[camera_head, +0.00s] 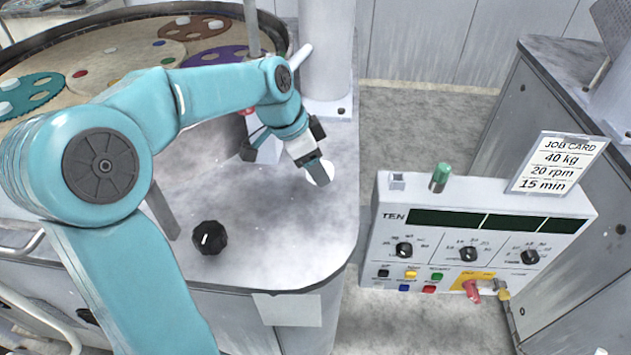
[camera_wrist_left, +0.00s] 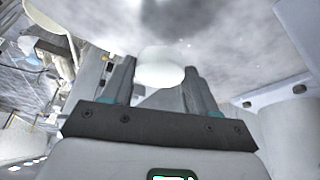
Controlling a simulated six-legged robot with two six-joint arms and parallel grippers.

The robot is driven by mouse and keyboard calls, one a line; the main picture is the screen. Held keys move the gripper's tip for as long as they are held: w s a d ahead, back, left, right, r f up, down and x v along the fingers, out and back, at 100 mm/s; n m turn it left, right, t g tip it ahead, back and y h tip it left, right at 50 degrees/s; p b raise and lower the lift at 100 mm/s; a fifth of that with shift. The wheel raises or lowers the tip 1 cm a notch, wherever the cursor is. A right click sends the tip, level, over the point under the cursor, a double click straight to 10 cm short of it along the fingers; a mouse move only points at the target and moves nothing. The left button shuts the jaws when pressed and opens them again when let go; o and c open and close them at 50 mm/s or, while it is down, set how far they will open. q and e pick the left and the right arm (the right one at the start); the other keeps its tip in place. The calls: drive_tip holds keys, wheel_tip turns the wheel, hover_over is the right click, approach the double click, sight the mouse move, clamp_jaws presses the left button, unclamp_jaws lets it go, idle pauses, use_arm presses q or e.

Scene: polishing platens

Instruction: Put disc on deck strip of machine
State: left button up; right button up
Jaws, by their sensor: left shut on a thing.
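The white disc (camera_head: 321,173) is at the tip of my left gripper (camera_head: 315,168), over the grey deck strip (camera_head: 285,255) of the machine. In the left wrist view the white disc (camera_wrist_left: 160,68) sits between the two fingers of my left gripper (camera_wrist_left: 158,75), which is shut on it. The disc is partly hidden by the fingers in the head view. Whether the disc touches the deck surface I cannot tell. My right gripper is not in view.
A black knob (camera_head: 210,238) stands on the deck strip at the left. The round platen (camera_head: 95,55) with coloured carriers lies behind. A control panel (camera_head: 475,235) with a job card (camera_head: 558,163) stands to the right. The front part of the deck strip is clear.

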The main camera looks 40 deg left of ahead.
sight(315, 193)
use_arm(q)
drive_tip(key=shift+w+f, duration=0.15)
drive_tip(key=shift+f, duration=2.45)
drive_tip(key=shift+f+b, duration=0.2)
drive_tip(key=shift+b, duration=0.15)
drive_tip(key=o, duration=1.1)
drive_tip(key=v, duration=0.8)
drive_tip(key=shift+d, duration=0.15)
